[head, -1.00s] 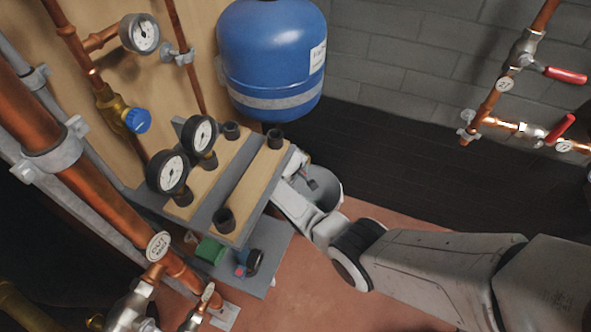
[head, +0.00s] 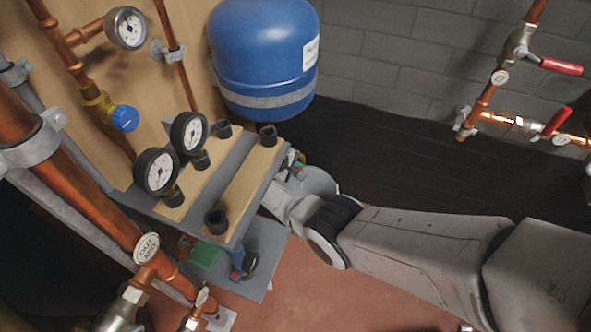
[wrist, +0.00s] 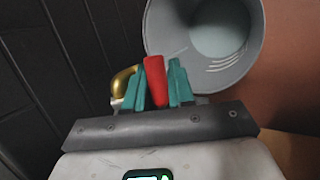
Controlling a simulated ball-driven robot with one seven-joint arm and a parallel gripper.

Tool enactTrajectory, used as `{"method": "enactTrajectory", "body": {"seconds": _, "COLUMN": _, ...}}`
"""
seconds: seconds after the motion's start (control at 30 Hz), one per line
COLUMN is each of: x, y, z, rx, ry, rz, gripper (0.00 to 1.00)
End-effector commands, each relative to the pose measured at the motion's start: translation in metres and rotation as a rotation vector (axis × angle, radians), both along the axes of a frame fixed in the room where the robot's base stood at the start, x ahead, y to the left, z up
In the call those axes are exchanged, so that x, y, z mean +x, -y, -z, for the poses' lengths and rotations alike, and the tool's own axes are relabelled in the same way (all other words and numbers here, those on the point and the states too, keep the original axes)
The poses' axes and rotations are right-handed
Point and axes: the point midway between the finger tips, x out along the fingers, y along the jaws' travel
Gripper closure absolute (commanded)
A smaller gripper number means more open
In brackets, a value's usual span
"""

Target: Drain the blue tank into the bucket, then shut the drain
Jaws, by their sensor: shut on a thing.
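The blue tank (head: 264,50) with a grey band and a white label hangs by the wall at upper centre in the head view. The grey bucket (head: 322,182) stands below it, partly hidden by my arm and the bench. In the wrist view the bucket (wrist: 245,55) lies just beyond the fingers, and I look into its open mouth. My gripper (wrist: 156,84) has teal fingers shut on a red handle (wrist: 154,72). A brass drain fitting (wrist: 122,80) shows left of the fingers. In the head view my gripper (head: 297,168) is small, mostly hidden beyond the bench.
A bench (head: 233,190) with gauges (head: 157,172) and black fittings stands left of my arm. Copper pipes (head: 70,185) run at the left. Red-handled valves (head: 560,67) are on the right wall. Reddish floor (head: 310,295) is open in front.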

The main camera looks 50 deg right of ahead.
Motion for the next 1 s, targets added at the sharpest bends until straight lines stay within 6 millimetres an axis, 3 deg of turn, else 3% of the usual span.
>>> {"method": "enactTrajectory", "body": {"seconds": 0.13, "x": 0.0014, "y": -0.0017, "z": 0.0012, "rx": 0.003, "ry": 0.003, "rz": -0.007, "gripper": 1.00}}
{"method": "enactTrajectory", "body": {"seconds": 0.17, "x": 0.0014, "y": -0.0017, "z": 0.0012, "rx": 0.003, "ry": 0.003, "rz": -0.007, "gripper": 0.75}}
{"method": "enactTrajectory", "body": {"seconds": 0.37, "x": 0.0009, "y": -0.0010, "z": 0.0008, "rx": 0.001, "ry": 0.003, "rz": -0.004, "gripper": 0.57}}
{"method": "enactTrajectory", "body": {"seconds": 0.83, "x": 0.0005, "y": 0.0013, "z": -0.0012, "rx": 0.003, "ry": 0.016, "rz": 0.001, "gripper": 0.57}}
{"method": "enactTrajectory", "body": {"seconds": 1.0, "x": 0.0010, "y": 0.0009, "z": 0.0010, "rx": 0.039, "ry": 0.110, "rz": 0.001, "gripper": 0.57}}
